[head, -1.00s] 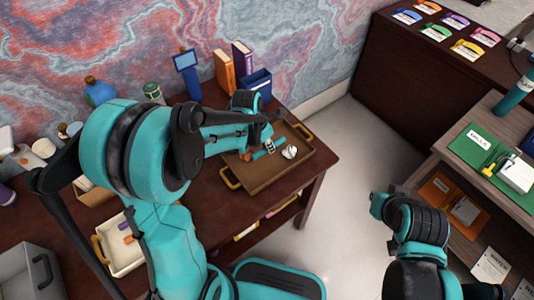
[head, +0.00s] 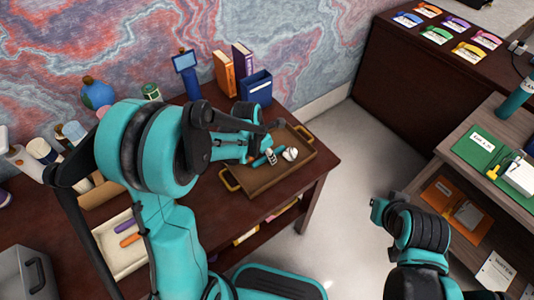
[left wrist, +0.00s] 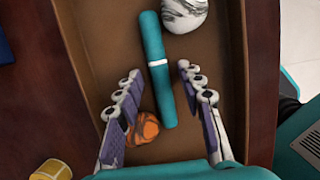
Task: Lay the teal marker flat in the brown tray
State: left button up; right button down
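The teal marker (left wrist: 156,70), with a white band, lies lengthwise inside the brown tray (left wrist: 90,20) in the left wrist view. It also shows at a slant in the tray (head: 262,188) in the head view. My left gripper (left wrist: 159,72) is over the tray, its fingers spread on either side of the marker with a gap on both sides. In the head view the left gripper (head: 269,157) partly covers the marker. The marker appears flat, but its contact with the tray floor is not clear. My right arm shows at the lower right; its fingers are not visible.
In the tray, a white marbled ball (left wrist: 184,12) is by the marker's far end and an orange-brown ball (left wrist: 143,128) is by the left finger. A cream tray (head: 105,240) holds an orange and a purple marker. A blue holder (head: 257,88) and books (head: 225,72) stand behind.

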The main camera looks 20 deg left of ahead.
aim_at(260, 160)
pick_arm(q)
jog(key=shift+r, duration=0.1)
jog(key=shift+r+p, duration=0.3)
jog(key=shift+r, duration=0.05)
jog(key=p+v, duration=0.4)
jog(key=v, duration=0.7)
jog(key=s+r+m+t, duration=0.1)
jog(key=s+m, duration=0.3)
jog(key=m, duration=0.5)
jog(key=s+r+m+t+y, duration=0.1)
jog(key=s+r+m, duration=0.3)
jog(key=m, duration=0.6)
jog(key=s+r+m+t+y, duration=0.1)
jog(key=s+r+m+t, duration=0.1)
jog(key=s+m, duration=0.4)
jog(key=shift+a+r+m+t, duration=0.3)
jog(key=shift+r+m, duration=0.1)
jog(key=shift+m, duration=1.3)
